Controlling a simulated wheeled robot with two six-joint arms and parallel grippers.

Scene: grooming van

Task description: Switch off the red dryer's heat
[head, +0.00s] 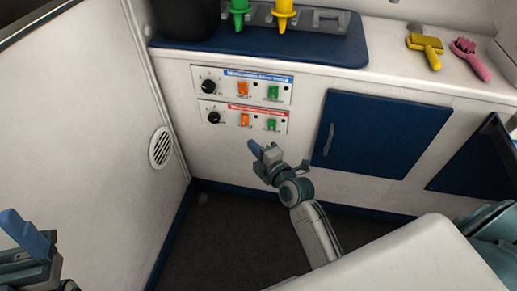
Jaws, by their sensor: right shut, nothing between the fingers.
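The red-labelled dryer panel (228,120) is the lower of two control panels on the white cabinet front. It has a black knob (213,117), an orange rocker switch (244,119) and a green rocker switch (271,125). The switch lettering is too small to read. My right gripper (255,148) is shut and empty. In the picture it is just below the orange and green switches, apparently apart from the panel. My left gripper (28,238) shows partly at the lower left edge, away from the panels; its jaw opening is unclear.
The similar blue-labelled panel (242,86) sits directly above. A blue cabinet door (375,135) with a handle is to the right. Brushes (425,48) and nozzles (283,14) lie or stand on the counter. A white surface (415,260) fills the lower right.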

